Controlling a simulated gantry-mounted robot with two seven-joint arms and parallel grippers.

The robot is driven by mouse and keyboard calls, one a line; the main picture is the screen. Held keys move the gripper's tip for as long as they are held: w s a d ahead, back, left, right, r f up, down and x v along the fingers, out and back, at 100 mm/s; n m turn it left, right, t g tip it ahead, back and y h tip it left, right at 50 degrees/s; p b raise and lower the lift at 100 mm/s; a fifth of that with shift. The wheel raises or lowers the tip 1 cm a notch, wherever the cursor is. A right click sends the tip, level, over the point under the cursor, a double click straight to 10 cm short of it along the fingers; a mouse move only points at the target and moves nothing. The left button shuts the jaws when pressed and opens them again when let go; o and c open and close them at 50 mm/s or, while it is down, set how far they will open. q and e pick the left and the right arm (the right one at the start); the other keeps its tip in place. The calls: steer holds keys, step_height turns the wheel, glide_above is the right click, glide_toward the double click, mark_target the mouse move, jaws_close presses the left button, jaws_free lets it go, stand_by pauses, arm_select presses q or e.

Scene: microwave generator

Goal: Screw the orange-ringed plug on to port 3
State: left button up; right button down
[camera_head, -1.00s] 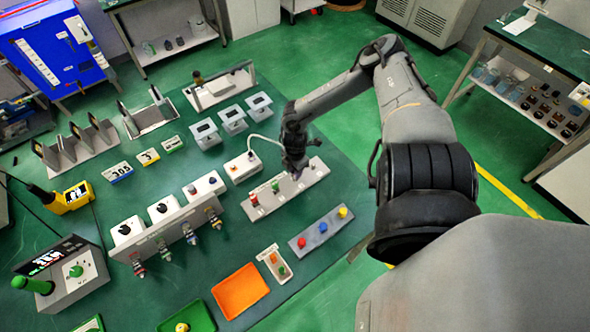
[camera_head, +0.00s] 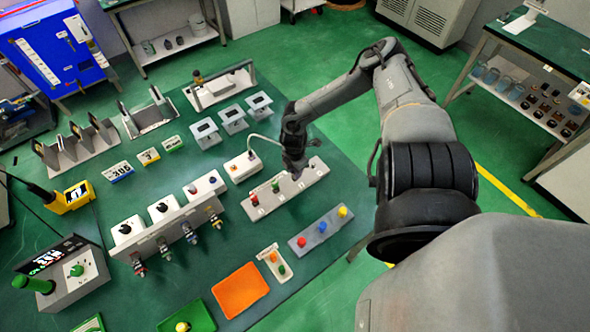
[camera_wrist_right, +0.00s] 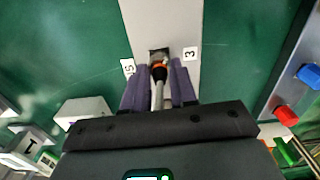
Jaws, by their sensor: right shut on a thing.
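The pale port strip (camera_head: 268,211) lies on the green table, with a red and a green plug standing in its near part. My right gripper (camera_head: 296,172) is over its far part. In the right wrist view, the purple fingers of my right gripper (camera_wrist_right: 160,85) are shut on the orange-ringed plug (camera_wrist_right: 158,72), with a grey cable running back between them. The plug's front end is at a dark square port (camera_wrist_right: 158,53) beside a label reading 3 (camera_wrist_right: 190,53). I cannot tell how deep it sits. My left gripper is not in view.
A grey strip with red, blue and yellow knobs (camera_head: 321,229) lies in front of the port strip. A white box (camera_head: 242,166) with a cable stands left of my right gripper. An orange tray (camera_head: 240,290) lies near the front.

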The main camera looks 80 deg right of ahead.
steer(key=shift+f, duration=0.3)
steer(key=c, duration=0.8)
jaws_free()
step_height(320, 180, up, 9)
steer(key=shift+r+p, duration=0.15)
steer(key=shift+p, duration=1.1)
steer(key=shift+r, duration=0.7)
